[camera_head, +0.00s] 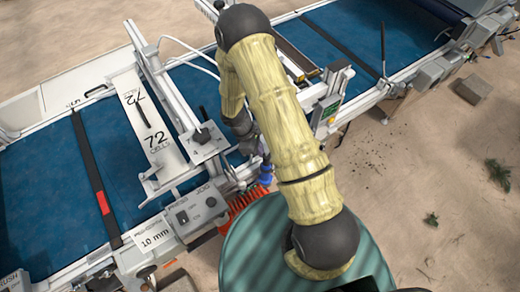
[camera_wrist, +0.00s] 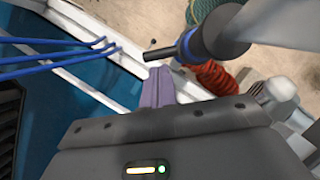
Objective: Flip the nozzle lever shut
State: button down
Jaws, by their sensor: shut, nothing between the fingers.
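In the wrist view, my gripper (camera_wrist: 158,84) has its two purple fingers together, with nothing between them. Just above and right of the fingertips is a dark rod (camera_wrist: 163,53) with a blue collar (camera_wrist: 190,45) and a grey cylinder behind it. I cannot tell whether this is the nozzle lever, or whether the fingers touch it. In the head view a small blue fitting (camera_head: 265,175) shows beside the machine frame. My arm covers much of that area, and the fingertips are not clear there.
A red coiled hose (camera_wrist: 212,77) lies right of the fingers, and thin blue prongs (camera_wrist: 65,55) reach in from the left. In the head view are the blue conveyor belt (camera_head: 40,170), a 72-cell plate (camera_head: 145,125), a control box (camera_head: 197,212) and a green round drum top (camera_head: 250,245).

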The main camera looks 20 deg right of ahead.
jog(key=shift+d+m, duration=0.15)
jog(key=shift+m, duration=0.25)
dwell(0.4)
jog(key=shift+w+d+m, duration=0.15)
jog(key=shift+m, duration=0.15)
